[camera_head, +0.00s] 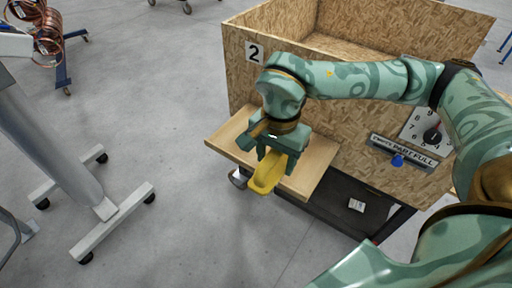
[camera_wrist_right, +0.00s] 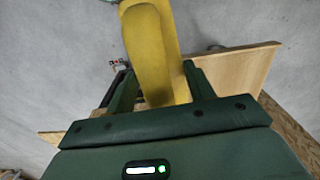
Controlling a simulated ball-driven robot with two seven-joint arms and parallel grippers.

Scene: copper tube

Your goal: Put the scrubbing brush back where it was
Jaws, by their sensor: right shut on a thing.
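The yellow scrubbing brush (camera_head: 265,174) is between the fingers of my right gripper (camera_head: 277,158), which is shut on it. It hangs at the front edge of the light wooden shelf (camera_head: 316,158); I cannot tell if it touches the shelf. In the right wrist view, the brush (camera_wrist_right: 160,50) reaches up and away between the two green fingers, over grey floor, with the shelf (camera_wrist_right: 240,72) to its right. The fingers hide part of the brush, and its bristles do not show. My left gripper is not in view.
The chipboard crate (camera_head: 350,110) marked 2 stands behind the shelf. A small metallic object (camera_head: 238,177) is by the shelf's front edge. A dark lower deck (camera_head: 340,205) holds a white card (camera_head: 356,205). A grey wheeled stand (camera_head: 60,150) is at left; floor between is clear.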

